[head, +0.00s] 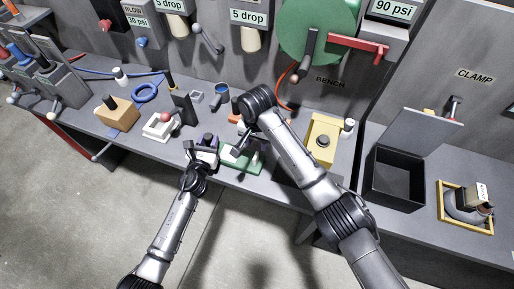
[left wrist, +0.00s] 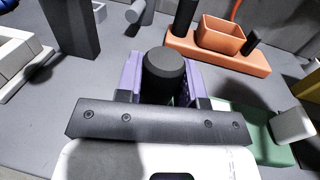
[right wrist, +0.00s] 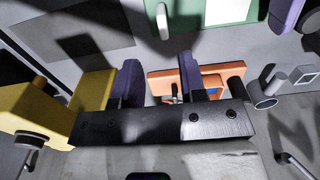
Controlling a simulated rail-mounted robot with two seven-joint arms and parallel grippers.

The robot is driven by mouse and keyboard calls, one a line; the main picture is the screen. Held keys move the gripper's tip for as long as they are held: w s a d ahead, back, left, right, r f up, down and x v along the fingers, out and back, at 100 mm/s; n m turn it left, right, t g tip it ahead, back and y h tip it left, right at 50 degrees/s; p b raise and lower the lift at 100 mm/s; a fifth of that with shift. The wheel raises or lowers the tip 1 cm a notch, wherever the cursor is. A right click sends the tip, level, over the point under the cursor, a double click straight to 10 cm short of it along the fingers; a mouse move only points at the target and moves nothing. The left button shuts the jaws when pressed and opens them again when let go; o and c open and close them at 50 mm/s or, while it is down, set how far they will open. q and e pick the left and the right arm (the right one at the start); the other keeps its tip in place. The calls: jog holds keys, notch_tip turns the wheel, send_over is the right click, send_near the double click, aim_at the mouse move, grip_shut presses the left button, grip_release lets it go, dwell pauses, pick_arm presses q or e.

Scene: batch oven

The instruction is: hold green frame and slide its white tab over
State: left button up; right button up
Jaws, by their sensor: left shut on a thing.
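The green frame (head: 243,165) lies on the bench with a white tab (left wrist: 292,125) standing up from it. The frame shows at the right of the left wrist view (left wrist: 263,148) and at the top of the right wrist view (right wrist: 225,12), with the tab (right wrist: 163,20). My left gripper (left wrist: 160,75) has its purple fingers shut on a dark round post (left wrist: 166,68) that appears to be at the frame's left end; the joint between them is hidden. My right gripper (right wrist: 158,75) is open and empty near the frame, its fingers apart from the tab.
An orange block with a bin (left wrist: 228,50) sits behind the frame. A yellow fixture (head: 319,135) stands to the right, and a black open box (head: 397,178) beyond it. A white fixture with a red ball (head: 160,127) is to the left. The bench front edge is close.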

jog(key=shift+r, duration=1.1)
pick_arm(q)
jog(key=o, duration=1.1)
jog(key=shift+o, duration=0.2)
jog(key=s+a, duration=0.1)
jog(key=s, duration=1.1)
jog(key=shift+a, duration=0.3)
